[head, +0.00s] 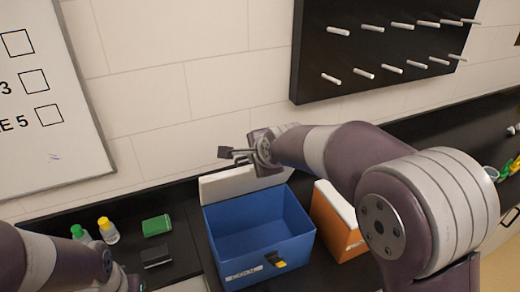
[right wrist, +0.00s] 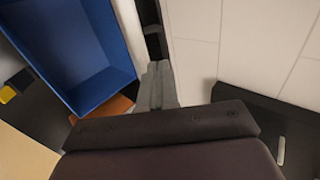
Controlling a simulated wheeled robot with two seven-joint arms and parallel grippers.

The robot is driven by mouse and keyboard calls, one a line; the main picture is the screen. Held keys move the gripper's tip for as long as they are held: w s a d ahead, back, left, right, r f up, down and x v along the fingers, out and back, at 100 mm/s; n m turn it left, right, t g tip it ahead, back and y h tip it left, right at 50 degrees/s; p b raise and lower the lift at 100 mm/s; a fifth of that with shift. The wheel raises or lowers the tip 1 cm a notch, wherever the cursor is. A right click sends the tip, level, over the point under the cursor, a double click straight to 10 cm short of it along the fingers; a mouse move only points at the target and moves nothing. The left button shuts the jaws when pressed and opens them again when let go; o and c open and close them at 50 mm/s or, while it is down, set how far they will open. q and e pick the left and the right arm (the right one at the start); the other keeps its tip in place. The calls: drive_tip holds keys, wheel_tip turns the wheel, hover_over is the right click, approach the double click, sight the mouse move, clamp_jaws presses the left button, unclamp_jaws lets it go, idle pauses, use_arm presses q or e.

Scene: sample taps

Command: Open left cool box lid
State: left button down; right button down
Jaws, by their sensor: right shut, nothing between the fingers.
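The blue cool box (head: 245,240) stands open on the dark counter, its inside empty as far as I see. Its white lid (head: 225,184) is tipped up at the back edge, by the wall. A black and yellow latch (head: 276,263) is on the box's front. My right gripper (head: 228,153) is shut and empty, just above the raised lid; I cannot tell if it touches it. In the right wrist view its fingers (right wrist: 157,85) are together beside the blue box (right wrist: 80,45). My left arm comes in at the lower left; its fingers are out of view.
An orange box (head: 338,236) with a white lid, shut, stands right of the blue one, partly behind my right arm. A peg board (head: 385,50) hangs above.

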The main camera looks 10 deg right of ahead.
sight(247, 174)
drive_tip(key=p+x, duration=0.1)
drive_tip(key=x, duration=0.3)
drive_tip(key=shift+w, duration=0.15)
drive_tip(key=shift+w+d+f, duration=0.15)
drive_tip(key=shift+w+f, duration=0.1)
drive_tip(key=shift+f, duration=0.1)
